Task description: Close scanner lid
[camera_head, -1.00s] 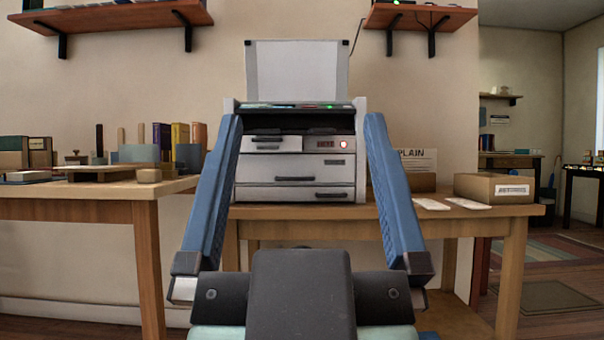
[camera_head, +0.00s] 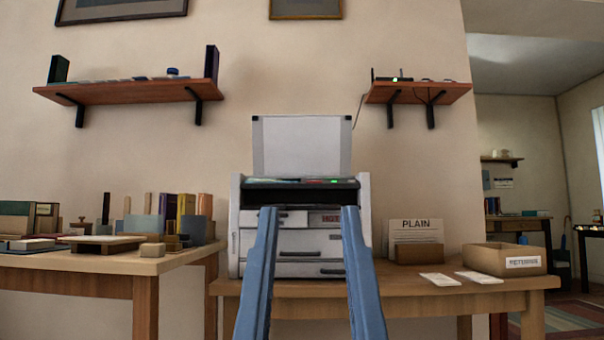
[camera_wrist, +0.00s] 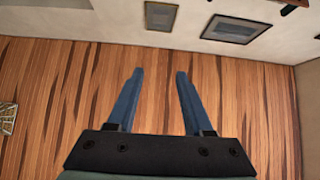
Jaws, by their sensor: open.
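The scanner (camera_head: 300,235) is a light grey machine with drawers and a control strip, standing on a wooden table. Its lid (camera_head: 301,146) stands upright, raised open at the back of the top. My gripper (camera_head: 309,212) is in front of the scanner in the head view, with two blue fingers apart and nothing between them. The fingers hide part of the scanner's front. In the wrist view my gripper (camera_wrist: 160,75) also shows open and empty, over bare wooden floor; the scanner is not in that view.
The table (camera_head: 420,289) also holds a PLAIN sign (camera_head: 415,231), white cards (camera_head: 440,279) and a RETURNS box (camera_head: 505,260). A left table (camera_head: 95,263) holds several books. Shelves (camera_head: 130,92) hang on the wall above, left and right. The wall space around the raised lid is clear.

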